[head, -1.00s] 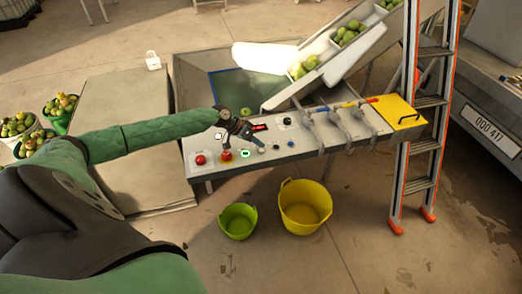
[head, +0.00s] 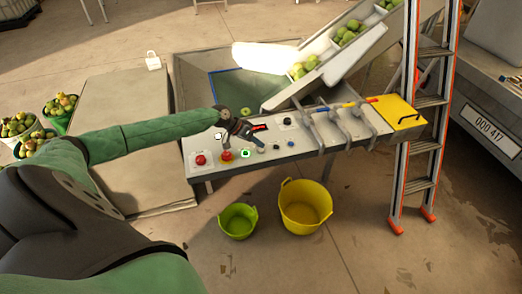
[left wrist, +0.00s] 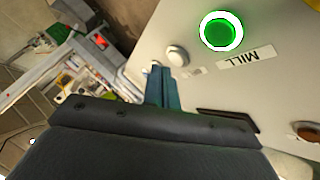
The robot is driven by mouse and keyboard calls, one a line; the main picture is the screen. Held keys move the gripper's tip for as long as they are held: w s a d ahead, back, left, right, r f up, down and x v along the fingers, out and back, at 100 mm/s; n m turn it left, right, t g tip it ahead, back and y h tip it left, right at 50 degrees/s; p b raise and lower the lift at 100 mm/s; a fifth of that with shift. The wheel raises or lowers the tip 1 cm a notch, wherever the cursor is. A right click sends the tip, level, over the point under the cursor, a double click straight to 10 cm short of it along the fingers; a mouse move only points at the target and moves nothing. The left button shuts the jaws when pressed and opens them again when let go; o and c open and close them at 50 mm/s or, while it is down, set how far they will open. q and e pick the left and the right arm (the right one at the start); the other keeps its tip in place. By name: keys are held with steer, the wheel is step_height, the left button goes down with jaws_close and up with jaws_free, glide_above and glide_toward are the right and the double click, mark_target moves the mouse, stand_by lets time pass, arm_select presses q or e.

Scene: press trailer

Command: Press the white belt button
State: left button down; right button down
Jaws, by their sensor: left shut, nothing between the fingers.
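The control panel (head: 290,150) is a pale sloped board with several buttons. My left gripper (head: 261,146) is shut and empty, low over the panel just right of the green button (head: 245,153). In the left wrist view its closed teal fingers (left wrist: 163,85) point at a round white button (left wrist: 177,56). The fingertips are close beside this button; I cannot tell whether they touch it. The green button (left wrist: 221,32), with a white ring and a "MILL" label (left wrist: 247,56), is up and right of it. In the head view the white button is hard to make out by the fingers. My right gripper is not in view.
A red button (head: 201,160) and a red button on a yellow base (head: 226,156) sit left of the green one. Pipes with valves (head: 345,125) and a yellow lid (head: 397,113) are to the right. A ladder (head: 425,130) and buckets (head: 305,205) stand nearby.

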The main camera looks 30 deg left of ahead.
arm_select(q)
steer(key=shift+f, duration=0.15)
steer(key=shift+f+b, duration=0.25)
steer(key=shift+b, duration=0.05)
